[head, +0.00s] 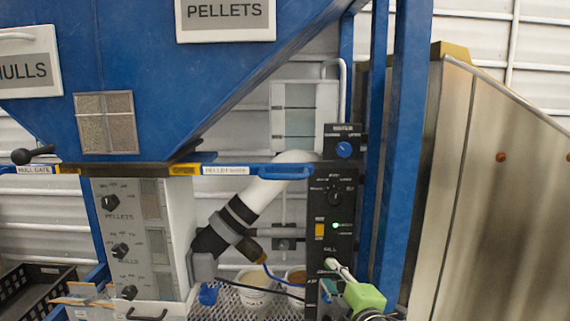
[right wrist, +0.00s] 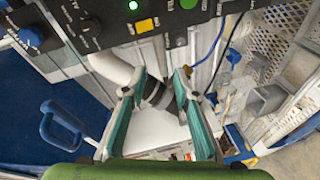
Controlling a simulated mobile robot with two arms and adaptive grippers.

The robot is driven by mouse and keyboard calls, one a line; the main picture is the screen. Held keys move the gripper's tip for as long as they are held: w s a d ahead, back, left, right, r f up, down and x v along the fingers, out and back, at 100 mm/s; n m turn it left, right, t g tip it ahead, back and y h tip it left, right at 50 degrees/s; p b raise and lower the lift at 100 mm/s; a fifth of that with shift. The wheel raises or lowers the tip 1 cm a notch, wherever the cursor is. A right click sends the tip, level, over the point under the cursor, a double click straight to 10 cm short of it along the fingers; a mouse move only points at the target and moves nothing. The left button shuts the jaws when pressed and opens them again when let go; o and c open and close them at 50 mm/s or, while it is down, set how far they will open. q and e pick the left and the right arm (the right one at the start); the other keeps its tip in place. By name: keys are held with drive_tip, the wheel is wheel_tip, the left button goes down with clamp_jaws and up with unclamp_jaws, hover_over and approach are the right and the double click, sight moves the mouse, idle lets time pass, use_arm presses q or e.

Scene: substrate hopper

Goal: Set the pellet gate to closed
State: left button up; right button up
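The pellet gate (head: 240,170) is a blue slide bar with a white label below the hopper, in the middle of the head view. Its blue loop handle (head: 286,173) sticks out at the bar's right end, just left of the black control panel. A blue loop handle (right wrist: 62,128) also shows at the left of the right wrist view. My right gripper (head: 329,279) is low in front of the control panel, below and right of the handle and apart from it. In the right wrist view its teal fingers (right wrist: 156,100) are spread with nothing between them. My left gripper is not in view.
The hull gate (head: 35,169), with a black knob, is left of the pellet gate. The control panel (head: 333,215) has knobs and a lit green light. A white spout (head: 262,195) with black bands slopes down over buckets (head: 256,298). A blue post (head: 400,150) stands to the right.

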drive_tip(key=s+a+r+n+t+y+p, duration=0.1)
drive_tip(key=s+a+r+n, duration=0.15)
drive_tip(key=r, duration=0.55)
drive_tip(key=s+a+r+n+t+y, duration=0.1)
drive_tip(key=s+a+r+y, duration=0.15)
drive_tip(key=r, duration=0.45)
drive_tip(key=n+p, duration=0.1)
drive_tip(key=n, duration=0.2)
approach(285, 179)
drive_tip(key=shift+y, duration=0.35)
drive_tip(key=p+x, duration=0.4)
drive_tip(key=x, duration=0.5)
drive_tip(key=shift+w+d, duration=0.1)
drive_tip(key=shift+w, duration=0.1)
drive_tip(key=shift+p+x, duration=0.3)
drive_tip(key=shift+x, duration=0.5)
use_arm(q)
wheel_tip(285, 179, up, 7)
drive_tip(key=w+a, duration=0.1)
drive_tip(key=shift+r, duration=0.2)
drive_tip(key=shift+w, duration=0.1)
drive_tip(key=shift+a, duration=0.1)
use_arm(e)
clamp_jaws()
